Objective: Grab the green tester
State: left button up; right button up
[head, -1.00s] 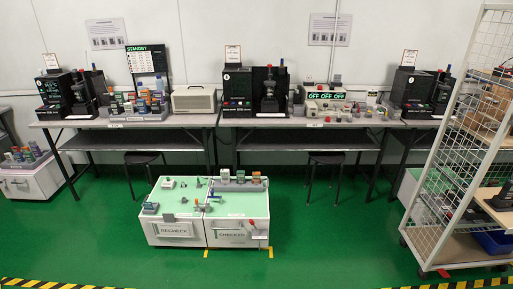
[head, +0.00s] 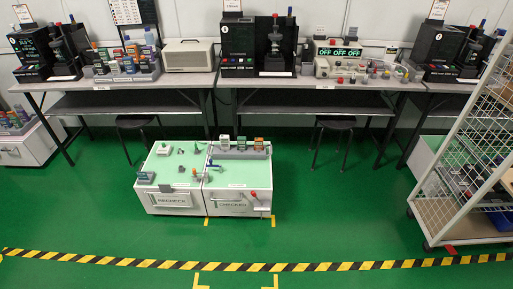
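Several small handheld testers stand in a grey rack (head: 240,154) at the back of the CHECKED box (head: 235,201). A green-looking tester (head: 225,142) is at the left of that rack, and an orange-topped one (head: 258,143) is at its right. Another greenish tester (head: 146,177) lies on the left edge of the RECHECK box (head: 165,200). More testers of mixed colours stand in a tray (head: 127,77) on the left bench. They are too small to tell which is the task's green tester. Neither of my grippers is in view.
The two low boxes stand on the green floor (head: 85,215) before two benches (head: 300,84) with dark stools under them. A mesh trolley (head: 470,160) stands at the right. Black-and-yellow tape (head: 250,266) crosses the floor in front. The floor between tape and boxes is clear.

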aim_at(242, 140)
jog(key=i+l+u, duration=0.1)
jog(key=i+l, duration=0.15)
jog(key=i, duration=0.3)
jog(key=i+l+u, duration=0.1)
jog(key=i+l, duration=0.15)
jog(key=i, duration=0.3)
jog(key=i+l+u, duration=0.1)
jog(key=i+l, duration=0.25)
jog(key=i, duration=0.2)
jog(key=i+l, duration=0.35)
jog(key=i, duration=0.2)
jog(key=j+u, duration=0.05)
